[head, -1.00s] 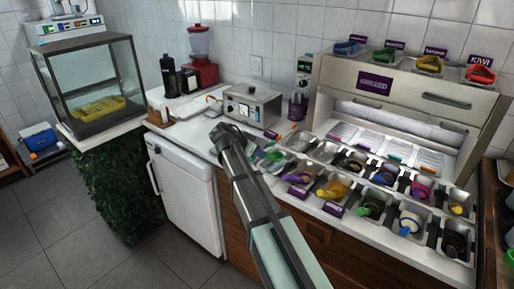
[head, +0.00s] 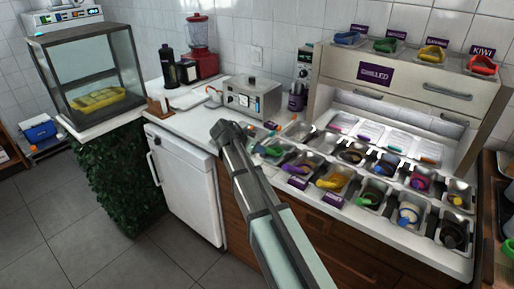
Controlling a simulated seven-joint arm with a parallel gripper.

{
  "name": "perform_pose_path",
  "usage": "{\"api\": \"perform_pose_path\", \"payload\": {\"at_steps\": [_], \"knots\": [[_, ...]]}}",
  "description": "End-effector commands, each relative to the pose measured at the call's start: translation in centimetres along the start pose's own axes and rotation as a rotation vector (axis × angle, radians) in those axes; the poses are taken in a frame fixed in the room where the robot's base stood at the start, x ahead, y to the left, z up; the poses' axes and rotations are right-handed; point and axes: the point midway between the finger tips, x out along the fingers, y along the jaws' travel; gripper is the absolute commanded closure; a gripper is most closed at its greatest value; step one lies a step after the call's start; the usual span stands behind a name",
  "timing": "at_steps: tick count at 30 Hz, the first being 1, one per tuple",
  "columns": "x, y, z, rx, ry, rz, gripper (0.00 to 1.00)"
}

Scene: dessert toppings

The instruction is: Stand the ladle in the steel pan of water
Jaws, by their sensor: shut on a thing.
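My arm (head: 248,185) reaches up from the bottom edge across the counter front, and its dark jointed end stands in front of the worktop. I cannot make out my gripper's fingers or anything held in them; that area is behind my arm. A small green item (head: 271,149) shows just right of the arm, too small to name. Several steel pans stand in rows on the right of the counter. A rear left steel pan (head: 297,131) looks empty or clear inside; I cannot tell whether it has water. I cannot make out the ladle with certainty.
Several pans hold coloured utensils, such as a yellow one (head: 334,180). A steel box appliance (head: 252,98) stands behind my arm, with a red blender (head: 201,50) further back. A glass case (head: 90,75) is far left.

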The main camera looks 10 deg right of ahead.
Motion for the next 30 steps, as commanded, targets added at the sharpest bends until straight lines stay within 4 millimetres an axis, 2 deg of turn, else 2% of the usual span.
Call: {"api": "perform_pose_path", "payload": {"at_steps": [30], "knots": [[0.66, 0.01, 0.77, -0.001, 0.0, 0.001, 1.0]]}}
